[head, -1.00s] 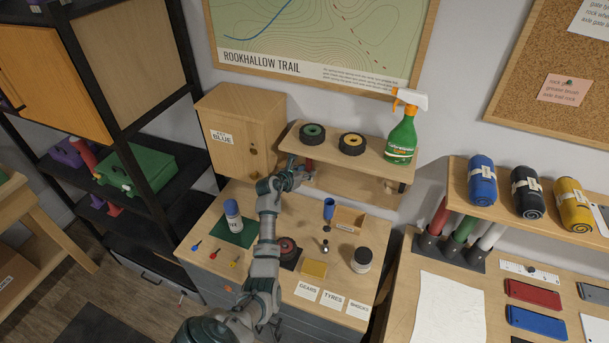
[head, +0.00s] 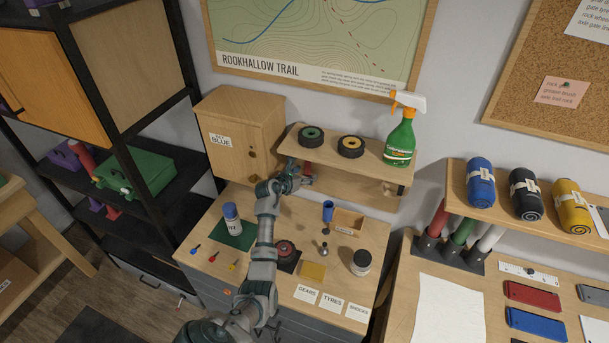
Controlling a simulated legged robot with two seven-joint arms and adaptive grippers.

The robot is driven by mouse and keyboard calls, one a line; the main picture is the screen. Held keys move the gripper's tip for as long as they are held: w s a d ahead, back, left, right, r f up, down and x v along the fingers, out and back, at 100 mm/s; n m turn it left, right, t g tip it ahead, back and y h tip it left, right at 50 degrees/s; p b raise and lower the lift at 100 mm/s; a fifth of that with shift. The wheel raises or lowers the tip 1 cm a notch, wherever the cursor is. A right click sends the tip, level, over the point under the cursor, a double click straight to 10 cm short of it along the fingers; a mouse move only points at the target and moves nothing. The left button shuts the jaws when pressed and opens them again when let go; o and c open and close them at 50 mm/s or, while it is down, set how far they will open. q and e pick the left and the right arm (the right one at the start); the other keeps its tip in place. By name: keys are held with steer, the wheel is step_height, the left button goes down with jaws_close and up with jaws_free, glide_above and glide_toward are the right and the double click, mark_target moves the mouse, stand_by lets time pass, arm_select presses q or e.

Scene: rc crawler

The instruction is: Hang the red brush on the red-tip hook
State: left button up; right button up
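My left gripper (head: 298,182) is just below the front left part of the wooden wall shelf (head: 378,163), beside the small cabinet. A small red piece (head: 307,168) shows right at its fingertips, under the shelf. I cannot tell whether this is the red brush or the red tip of a hook. The fingers are too small and partly hidden to show whether they are open or shut. A small hook-like part (head: 389,188) shows under the shelf's right end; its tip colour is unclear. My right gripper is not in view.
Two wheels (head: 351,146) and a green spray bottle (head: 401,140) stand on the shelf. The bench below holds a spray can (head: 232,218), a blue cup-like item (head: 328,210), a dark jar (head: 361,262) and a small wooden box (head: 348,221). A wooden cabinet (head: 240,130) stands left of the gripper.

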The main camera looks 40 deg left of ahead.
arm_select(q)
steer(key=shift+s, duration=0.1)
steer(key=v, duration=1.1)
steer(key=shift+s, duration=0.35)
steer(key=shift+r, duration=0.1)
